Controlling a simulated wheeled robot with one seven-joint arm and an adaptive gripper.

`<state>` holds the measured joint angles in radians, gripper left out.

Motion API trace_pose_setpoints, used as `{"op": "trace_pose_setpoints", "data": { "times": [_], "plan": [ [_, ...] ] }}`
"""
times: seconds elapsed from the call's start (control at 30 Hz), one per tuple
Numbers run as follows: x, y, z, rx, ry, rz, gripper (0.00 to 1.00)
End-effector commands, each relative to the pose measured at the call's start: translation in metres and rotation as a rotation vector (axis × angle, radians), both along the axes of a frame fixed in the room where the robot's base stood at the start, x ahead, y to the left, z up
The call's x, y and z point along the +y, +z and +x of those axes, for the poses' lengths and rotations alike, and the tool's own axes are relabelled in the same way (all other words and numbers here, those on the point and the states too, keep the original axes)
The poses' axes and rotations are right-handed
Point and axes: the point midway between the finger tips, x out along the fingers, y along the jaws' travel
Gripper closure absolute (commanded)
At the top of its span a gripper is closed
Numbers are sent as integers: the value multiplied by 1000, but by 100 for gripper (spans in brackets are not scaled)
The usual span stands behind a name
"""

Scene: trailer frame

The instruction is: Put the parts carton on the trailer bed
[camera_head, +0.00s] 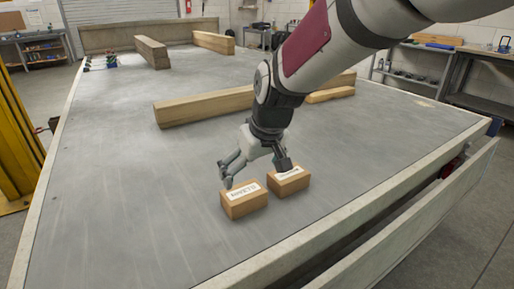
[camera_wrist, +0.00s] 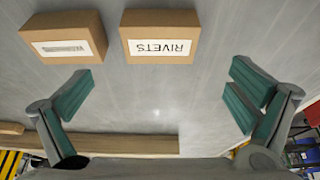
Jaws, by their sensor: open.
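Two brown cardboard cartons stand side by side on the grey trailer bed (camera_head: 110,190), near its front edge, with a narrow gap between them. The left carton (camera_head: 244,203) has a white label; it appears to be the RIVETS carton (camera_wrist: 160,38) in the wrist view. The right carton (camera_head: 289,183) is partly covered by a finger; its label is too blurred to read, also in the wrist view (camera_wrist: 65,40). My gripper (camera_head: 256,172) is open and empty, just behind the cartons. In the wrist view, bare bed shows between its green-padded fingers (camera_wrist: 160,97), and both cartons lie outside them.
A long timber beam (camera_head: 205,106) lies behind my gripper, with a shorter one (camera_head: 330,95) to its right. More timbers (camera_head: 151,52) and small items (camera_head: 110,61) lie at the far end. A raised rim (camera_head: 340,225) edges the bed. The left part of the bed is clear.

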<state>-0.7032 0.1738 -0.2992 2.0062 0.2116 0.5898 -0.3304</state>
Motion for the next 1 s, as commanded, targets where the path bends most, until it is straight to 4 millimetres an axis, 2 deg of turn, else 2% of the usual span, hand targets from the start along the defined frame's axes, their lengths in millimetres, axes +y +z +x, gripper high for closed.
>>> {"op": "trace_pose_setpoints", "data": {
  "times": [0.1,0.3,0.37,0.47,0.57,0.7,0.9,1.0],
  "plan": [
    [-2,7,-3,0,0,0,0],
    [-4,9,-4,3,-2,1,0],
    [-10,13,-8,9,-13,4,0],
    [-33,24,-24,37,-49,15,0],
    [-68,40,-57,84,-106,29,0],
    [-119,58,-118,155,-199,32,0],
    [-176,64,-214,241,-345,0,0],
    [-197,60,-259,277,-422,-29,0]
  ]
}}
